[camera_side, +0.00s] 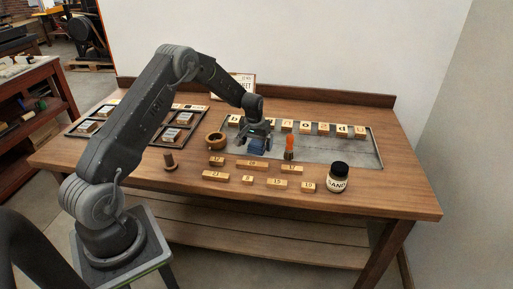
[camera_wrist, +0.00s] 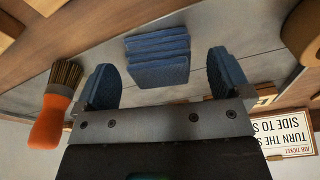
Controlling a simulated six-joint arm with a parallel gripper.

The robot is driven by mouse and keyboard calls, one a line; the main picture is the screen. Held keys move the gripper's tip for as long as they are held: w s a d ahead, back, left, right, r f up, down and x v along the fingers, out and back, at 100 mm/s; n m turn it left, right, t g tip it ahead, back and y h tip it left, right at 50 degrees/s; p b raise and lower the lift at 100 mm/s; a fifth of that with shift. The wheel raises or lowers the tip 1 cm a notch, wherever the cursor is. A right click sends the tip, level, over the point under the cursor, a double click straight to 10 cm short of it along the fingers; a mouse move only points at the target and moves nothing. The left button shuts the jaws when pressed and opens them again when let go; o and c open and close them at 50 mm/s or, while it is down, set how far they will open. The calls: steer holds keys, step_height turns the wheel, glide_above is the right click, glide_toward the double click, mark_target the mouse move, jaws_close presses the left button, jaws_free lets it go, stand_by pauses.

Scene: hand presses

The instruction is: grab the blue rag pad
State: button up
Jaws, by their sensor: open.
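The blue rag pad (camera_wrist: 158,58) is a folded stack of blue cloth layers. In the wrist view it lies on the grey metal plate, ahead of my gripper (camera_wrist: 165,85) and between its two blue-padded fingers. The fingers stand wide apart, and a gap shows between each finger and the pad. In the side view the rag pad (camera_side: 257,147) is a small blue patch under my gripper (camera_side: 258,140), partly hidden by it. I cannot tell the exact height of the fingers over the plate there.
An orange-handled brush (camera_side: 289,148) stands close right of my gripper. Lettered blocks (camera_side: 305,127) line the plate (camera_side: 355,152) behind, and numbered blocks (camera_side: 252,165) lie in front. A dark-capped jar (camera_side: 338,178) stands at the right front.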

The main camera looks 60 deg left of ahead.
steer(key=shift+w+f, duration=0.1)
steer(key=shift+f, duration=0.65)
steer(key=shift+c, duration=0.3)
steer(key=c, duration=1)
steer(key=shift+o, duration=0.2)
